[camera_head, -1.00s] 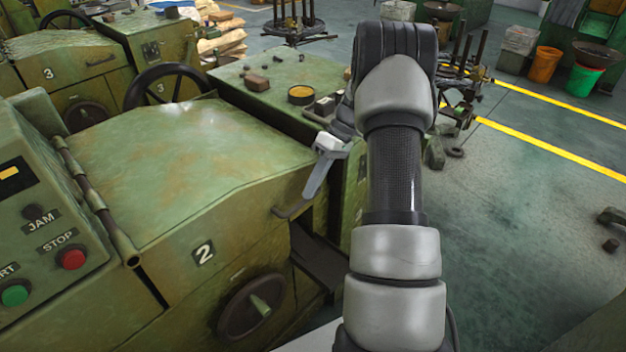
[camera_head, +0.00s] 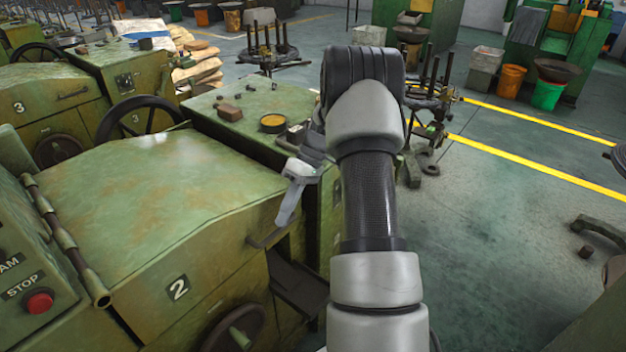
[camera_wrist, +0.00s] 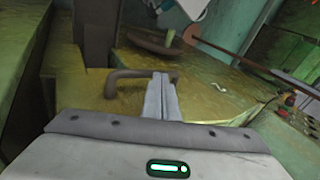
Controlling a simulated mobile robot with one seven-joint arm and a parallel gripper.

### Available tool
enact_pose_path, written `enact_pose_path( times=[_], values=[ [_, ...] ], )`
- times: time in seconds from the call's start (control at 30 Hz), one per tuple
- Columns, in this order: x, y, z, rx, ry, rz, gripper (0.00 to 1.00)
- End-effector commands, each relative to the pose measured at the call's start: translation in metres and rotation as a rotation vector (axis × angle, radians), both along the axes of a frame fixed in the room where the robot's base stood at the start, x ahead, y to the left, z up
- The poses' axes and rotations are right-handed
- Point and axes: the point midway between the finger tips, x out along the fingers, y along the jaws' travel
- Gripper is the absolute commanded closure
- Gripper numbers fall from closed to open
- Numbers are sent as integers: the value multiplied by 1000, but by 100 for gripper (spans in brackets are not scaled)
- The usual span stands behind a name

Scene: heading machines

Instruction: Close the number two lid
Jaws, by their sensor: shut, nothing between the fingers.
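The green number two lid (camera_head: 160,185) lies down over its machine, with a long rusty hinge rod (camera_head: 65,238) along its left side. A plate marked 2 (camera_head: 178,289) is on the front. A bent handle (camera_head: 264,240) sticks out at the lid's right edge. My gripper (camera_head: 284,221) is shut and empty, pointing down right beside this handle. In the wrist view, the shut fingers (camera_wrist: 161,92) overlap the handle (camera_wrist: 122,78); I cannot tell whether they touch it. Whether the lid is fully seated is not clear.
A red STOP button (camera_head: 38,302) is on the panel at left. A handwheel (camera_head: 232,330) sits below the lid. A green bench (camera_head: 235,105) with small parts stands behind. The number three machine (camera_head: 45,100) is at back left. Open floor (camera_head: 500,220) lies at right.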

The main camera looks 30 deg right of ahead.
Motion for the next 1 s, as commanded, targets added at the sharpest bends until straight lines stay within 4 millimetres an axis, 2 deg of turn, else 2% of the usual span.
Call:
enact_pose_path(
  times=[0.03, 0.07, 0.1, 0.3, 0.4, 0.53, 0.7, 0.87, 0.97, 1.0],
  values=[
    [4, 1, 22, -4, -12, -1, 100],
    [5, 3, 30, -5, -16, -2, 100],
    [9, -10, 26, -6, -16, -7, 100],
    [22, -53, 47, -6, -18, -8, 100],
    [26, -69, 55, -6, -18, -8, 100],
    [30, -81, 62, -5, -18, -7, 100],
    [31, -88, 65, -5, -18, -8, 100],
    [32, -86, 71, -12, -17, -9, 100],
    [32, -75, 94, -51, -16, -17, 100],
    [32, -67, 109, -77, -15, -24, 100]
  ],
)
